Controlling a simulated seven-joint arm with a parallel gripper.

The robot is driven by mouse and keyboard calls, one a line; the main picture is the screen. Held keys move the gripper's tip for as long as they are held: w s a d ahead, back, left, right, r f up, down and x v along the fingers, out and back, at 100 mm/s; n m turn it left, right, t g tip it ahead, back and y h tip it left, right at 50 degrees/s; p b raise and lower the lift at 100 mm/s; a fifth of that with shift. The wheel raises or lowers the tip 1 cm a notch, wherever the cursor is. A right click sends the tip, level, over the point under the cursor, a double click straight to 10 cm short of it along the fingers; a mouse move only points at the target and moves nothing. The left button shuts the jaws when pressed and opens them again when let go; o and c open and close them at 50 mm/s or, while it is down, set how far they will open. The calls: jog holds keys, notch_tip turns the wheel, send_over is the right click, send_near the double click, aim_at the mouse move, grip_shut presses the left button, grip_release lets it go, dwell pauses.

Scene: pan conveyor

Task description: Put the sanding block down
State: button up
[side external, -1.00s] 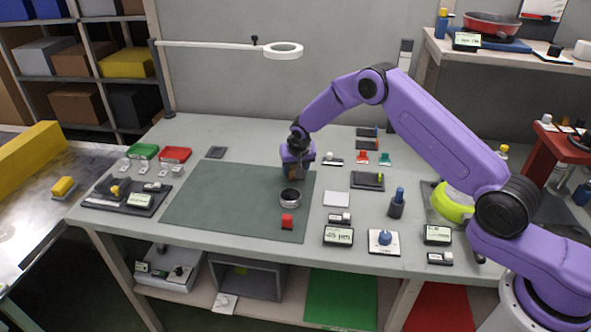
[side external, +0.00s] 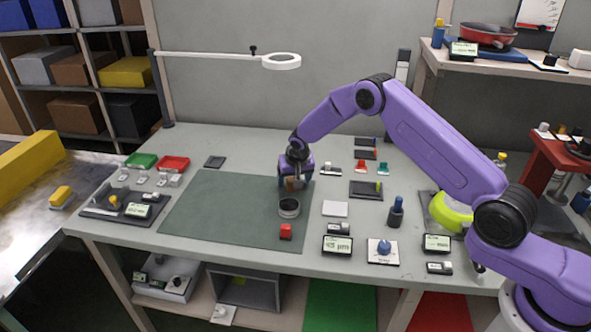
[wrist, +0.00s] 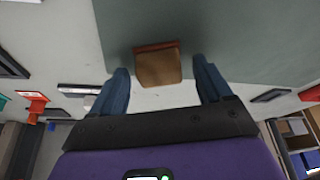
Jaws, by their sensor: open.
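The sanding block shows in the wrist view as a brown block (wrist: 159,69) with a reddish edge, lying at the rim of the green mat (wrist: 225,35). My gripper (wrist: 160,68) is open, with one finger on each side of the block and a visible gap on both sides. In the side external view my gripper (side external: 293,180) points down over the back right part of the mat (side external: 220,215). A small brown part of the block (side external: 293,184) shows under it; the fingers hide the rest. Whether the block rests fully on the mat is hard to tell.
Small tools and displays crowd the right. The mat's left half is clear. A ring lamp (side external: 281,61) hangs behind.

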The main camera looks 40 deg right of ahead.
jog(key=v, duration=1.1)
jog(key=shift+r, duration=0.3)
jog(key=shift+s+a, duration=0.1)
jog(key=shift+s, duration=0.05)
jog(key=s+a+r+n+g+y, duration=0.1)
jog(key=s+a+r+n, duration=0.15)
jog(key=s, duration=0.45)
jog(key=s+a+r+n, duration=0.2)
jog(key=s+r+n, duration=0.1)
jog(key=s, duration=0.4)
jog(key=s+a+r+n+g+y, duration=0.1)
jog(key=s+a+r+n, duration=0.2)
jog(key=s, duration=0.3)
jog(key=s+d+n+g, duration=0.1)
jog(key=s+d+n, duration=0.3)
jog(key=s, duration=0.9)
jog(key=s+d+r+n+g, duration=0.1)
jog(key=s+d+n, duration=0.3)
jog(key=s, duration=0.9)
jog(key=shift+s+d+r+n, duration=0.3)
jog(key=shift+s+d+n, duration=0.05)
jog(key=shift+d, duration=0.25)
